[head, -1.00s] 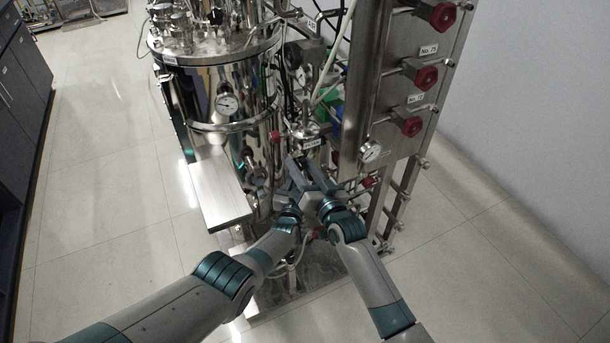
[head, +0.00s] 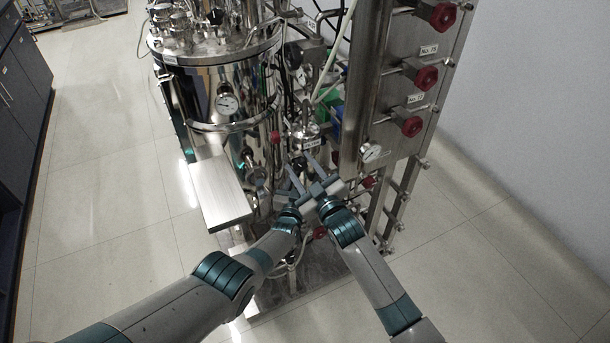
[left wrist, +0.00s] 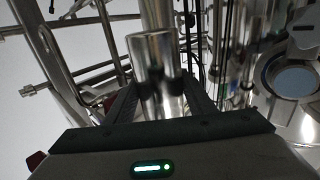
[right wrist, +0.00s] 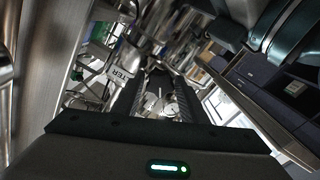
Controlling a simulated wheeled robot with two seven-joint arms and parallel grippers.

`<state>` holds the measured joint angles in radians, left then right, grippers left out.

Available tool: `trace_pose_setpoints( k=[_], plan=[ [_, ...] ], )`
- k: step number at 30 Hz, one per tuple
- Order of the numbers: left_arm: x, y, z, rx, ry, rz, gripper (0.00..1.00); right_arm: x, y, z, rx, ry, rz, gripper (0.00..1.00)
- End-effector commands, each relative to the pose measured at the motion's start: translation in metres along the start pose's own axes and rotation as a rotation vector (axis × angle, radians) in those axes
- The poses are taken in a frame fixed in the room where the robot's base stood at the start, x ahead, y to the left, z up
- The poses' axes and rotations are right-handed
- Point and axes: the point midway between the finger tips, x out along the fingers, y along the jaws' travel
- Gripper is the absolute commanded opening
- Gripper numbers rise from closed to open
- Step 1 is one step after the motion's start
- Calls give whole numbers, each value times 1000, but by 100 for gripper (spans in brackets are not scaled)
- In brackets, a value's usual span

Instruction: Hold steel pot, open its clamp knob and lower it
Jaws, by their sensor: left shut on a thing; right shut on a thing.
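The small steel pot (head: 304,131) stands between the large vessel and the valve panel, with a white label on it. In the left wrist view a shiny steel cylinder, which I take as the pot (left wrist: 154,62), stands upright between the fingers of my left gripper (left wrist: 158,92), which are shut on it. My right gripper (head: 317,172) is just below and in front of the pot. In the right wrist view its fingers (right wrist: 159,88) are closed around a small shiny part, likely the clamp knob (right wrist: 155,98). The grippers hide much of both holds.
The large steel vessel (head: 225,140) with a gauge stands at left, with a flat metal plate (head: 222,190) before it. The valve panel (head: 410,95) with red knobs stands close at right. Tubes and cables crowd behind. The floor (head: 105,190) is open at left.

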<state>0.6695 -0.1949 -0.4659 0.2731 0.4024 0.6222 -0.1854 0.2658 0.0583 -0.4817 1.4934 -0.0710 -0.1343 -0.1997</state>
Motion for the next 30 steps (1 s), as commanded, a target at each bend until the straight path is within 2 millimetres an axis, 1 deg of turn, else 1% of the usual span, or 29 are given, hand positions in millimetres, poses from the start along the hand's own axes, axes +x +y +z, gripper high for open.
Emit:
trace_pose_setpoints(
  k=[3, 4, 14, 17, 21, 24, 27, 30],
  plan=[
    [-1, 0, 2, 0, -4, 0, 9, 0, 0, 2, -2, -4, -1, 19],
    [-1, 0, 2, 0, -4, 0, 9, 0, 0, 2, -1, -4, -1, 46],
    [-1, 0, 2, -1, -4, 0, 9, 0, 0, 1, 19, -2, 0, 47],
    [-1, 0, 2, -1, -4, 0, 9, 0, 0, 1, 100, -2, 0, 47],
    [-1, 0, 2, -1, -4, 0, 9, 0, -1, 1, 297, -1, 0, 47],
    [-1, 0, 2, -1, -4, 0, 9, 0, 0, 1, 408, -2, 0, 47],
    [-1, 0, 2, -1, -4, 0, 9, 0, 0, 1, 447, -2, 0, 47],
    [-1, 0, 2, -1, -4, 0, 9, 0, 0, 1, 446, -2, 0, 47]
  ],
)
